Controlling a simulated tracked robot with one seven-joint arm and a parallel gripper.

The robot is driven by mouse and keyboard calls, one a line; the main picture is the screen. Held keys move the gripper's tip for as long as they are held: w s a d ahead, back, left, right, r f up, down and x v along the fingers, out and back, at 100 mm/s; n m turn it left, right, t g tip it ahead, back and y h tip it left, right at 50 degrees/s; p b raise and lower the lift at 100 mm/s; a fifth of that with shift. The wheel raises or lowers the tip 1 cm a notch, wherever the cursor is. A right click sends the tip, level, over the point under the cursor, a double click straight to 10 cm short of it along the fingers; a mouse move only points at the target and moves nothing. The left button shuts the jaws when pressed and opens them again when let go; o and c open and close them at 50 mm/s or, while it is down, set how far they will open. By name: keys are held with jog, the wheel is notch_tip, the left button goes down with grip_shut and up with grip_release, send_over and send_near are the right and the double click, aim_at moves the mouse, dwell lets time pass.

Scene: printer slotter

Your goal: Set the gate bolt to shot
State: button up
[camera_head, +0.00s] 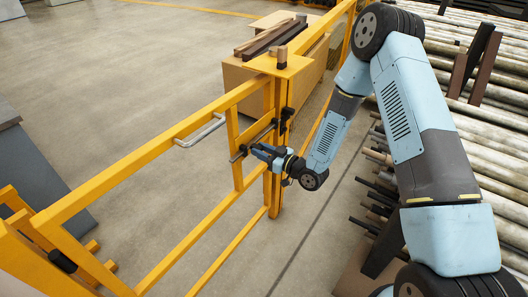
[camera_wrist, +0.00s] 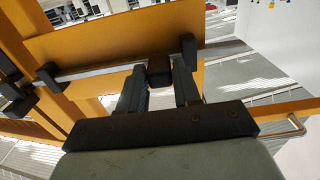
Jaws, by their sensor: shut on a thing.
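The yellow gate (camera_head: 160,156) stands beside a yellow post (camera_head: 277,185) in the head view. The gate bolt (camera_head: 267,133) is a thin rod in dark guides on the gate's upright plate. In the wrist view the bolt (camera_wrist: 95,71) runs along the orange plate (camera_wrist: 115,40), through a dark guide (camera_wrist: 48,75) at left. My gripper (camera_head: 254,150) is at the bolt; in the wrist view my gripper (camera_wrist: 160,80) is shut with its fingers either side of a dark brown knob (camera_wrist: 159,66).
A grey pull handle (camera_head: 203,131) sticks out of the gate left of my gripper. A box with dark planks (camera_head: 272,37) stands behind the post. Racked pipes (camera_head: 500,140) lie at right, near my arm. The floor beyond the gate is clear.

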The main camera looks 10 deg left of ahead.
aim_at(260, 139)
jog(key=shift+s+a, duration=0.15)
jog(key=shift+s, duration=0.05)
grip_shut()
jog(key=shift+w+d, duration=0.35)
jog(key=shift+w, duration=0.5)
jog(key=shift+w+d, duration=0.4)
jog(key=shift+w, duration=0.45)
jog(key=shift+w+d, duration=0.35)
jog(key=shift+w, duration=0.5)
jog(key=o, duration=0.7)
grip_release()
jog(key=shift+d, duration=0.1)
